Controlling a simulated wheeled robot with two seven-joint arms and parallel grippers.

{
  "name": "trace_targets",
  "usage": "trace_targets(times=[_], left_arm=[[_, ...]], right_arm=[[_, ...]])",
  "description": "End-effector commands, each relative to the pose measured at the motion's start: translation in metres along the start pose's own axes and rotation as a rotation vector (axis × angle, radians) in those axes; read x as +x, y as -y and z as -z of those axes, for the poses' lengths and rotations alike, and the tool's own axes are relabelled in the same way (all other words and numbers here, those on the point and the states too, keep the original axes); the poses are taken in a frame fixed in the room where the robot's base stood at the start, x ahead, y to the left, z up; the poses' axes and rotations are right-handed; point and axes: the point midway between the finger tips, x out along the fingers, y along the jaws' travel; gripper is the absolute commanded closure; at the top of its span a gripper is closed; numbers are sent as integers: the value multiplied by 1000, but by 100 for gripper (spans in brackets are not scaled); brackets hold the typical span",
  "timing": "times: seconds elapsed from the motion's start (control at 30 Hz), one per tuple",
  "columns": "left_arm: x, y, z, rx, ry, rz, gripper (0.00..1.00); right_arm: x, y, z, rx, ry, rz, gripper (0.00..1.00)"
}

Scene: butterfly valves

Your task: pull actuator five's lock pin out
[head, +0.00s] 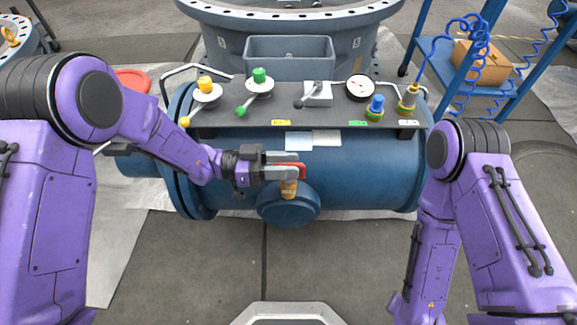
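A large blue actuator cylinder (365,170) lies across the middle of the head view. A round blue boss (289,209) sticks out of its front, with a small orange-yellow fitting (289,189) on it. A red piece (302,169), which looks like the lock pin's handle, is just above this fitting. My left gripper (290,165) comes from the left, with one finger on each side of the red piece, and looks shut on it. The fingers hide most of the red piece, and I cannot tell how deep the pin sits. My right gripper is out of the picture.
A panel (330,110) on top carries yellow and green levers, a gauge (360,87) and blue and yellow fittings. A grey bin (289,58) stands behind. A blue cart (437,55) with coiled hoses is at right.

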Motion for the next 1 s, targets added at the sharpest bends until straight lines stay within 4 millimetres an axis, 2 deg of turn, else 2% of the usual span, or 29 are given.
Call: trace_targets(times=[0.1,0.3,0.33,0.43,0.47,0.67,0.9,1.0], left_arm=[[7,0,0,0,0,0,62],[7,0,0,0,-1,0,62],[7,0,0,0,0,0,65],[7,0,0,0,0,0,97],[7,0,0,-1,0,0,100],[7,-1,2,-2,0,-1,100],[7,-9,37,-2,1,-2,100],[8,-10,42,-4,0,-3,100]], right_arm=[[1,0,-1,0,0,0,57],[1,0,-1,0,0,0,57],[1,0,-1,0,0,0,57],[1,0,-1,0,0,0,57],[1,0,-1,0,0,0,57],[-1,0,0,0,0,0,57],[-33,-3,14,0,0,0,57],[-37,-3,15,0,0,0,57]])
